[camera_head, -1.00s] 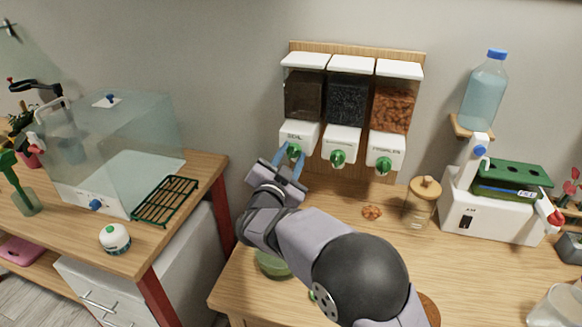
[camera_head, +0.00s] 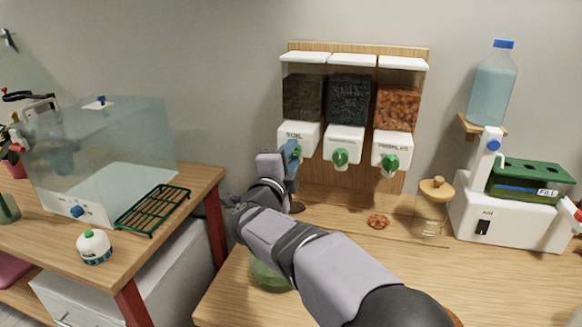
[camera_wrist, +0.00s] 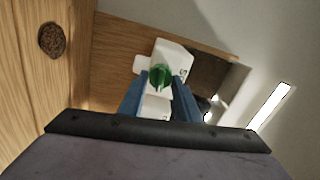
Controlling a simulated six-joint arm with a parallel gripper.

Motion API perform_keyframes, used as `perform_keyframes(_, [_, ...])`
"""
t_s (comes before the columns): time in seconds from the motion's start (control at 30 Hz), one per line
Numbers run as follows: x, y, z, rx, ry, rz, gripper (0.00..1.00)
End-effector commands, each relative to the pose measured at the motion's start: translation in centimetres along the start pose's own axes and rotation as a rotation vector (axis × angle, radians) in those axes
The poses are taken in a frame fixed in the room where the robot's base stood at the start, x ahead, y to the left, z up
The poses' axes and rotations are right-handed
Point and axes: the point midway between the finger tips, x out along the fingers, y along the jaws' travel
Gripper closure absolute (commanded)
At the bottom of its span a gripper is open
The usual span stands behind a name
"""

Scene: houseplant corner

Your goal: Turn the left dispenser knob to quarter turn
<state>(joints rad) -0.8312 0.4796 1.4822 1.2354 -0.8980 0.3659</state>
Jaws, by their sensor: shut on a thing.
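Three dispensers hang on a wooden board on the wall. The left one (camera_head: 303,98), labelled SOIL, holds dark brown soil. Its green knob (camera_head: 296,149) is partly hidden behind my fingers in the head view. In the wrist view the green knob (camera_wrist: 160,77) shows between my two blue fingers. My gripper (camera_head: 292,153) is shut on this knob, and its wrist is rolled so that the fingers look stacked edge-on in the head view. The exact angle of the knob is hard to read. The middle knob (camera_head: 340,158) and right knob (camera_head: 390,163) are free.
A small heap of pebbles (camera_head: 377,221) and a corked jar (camera_head: 434,208) stand on the table right of my arm. A white machine (camera_head: 510,222) with a green tray is farther right. A clear tank (camera_head: 100,150) and a green rack (camera_head: 153,209) are on the left table.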

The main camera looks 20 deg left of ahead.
Motion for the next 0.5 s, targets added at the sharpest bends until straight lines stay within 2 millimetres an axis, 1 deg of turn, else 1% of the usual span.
perform_keyframes(0.03, [-0.01, 0.42, 0.06, 0.029, 0.000, 0.001, 0.92])
perform_keyframes(0.2, [-0.01, 0.34, 0.04, 0.099, 0.000, 0.002, 0.92])
perform_keyframes(0.5, [-0.01, 0.19, 0.01, 0.145, 0.001, 0.003, 0.92])
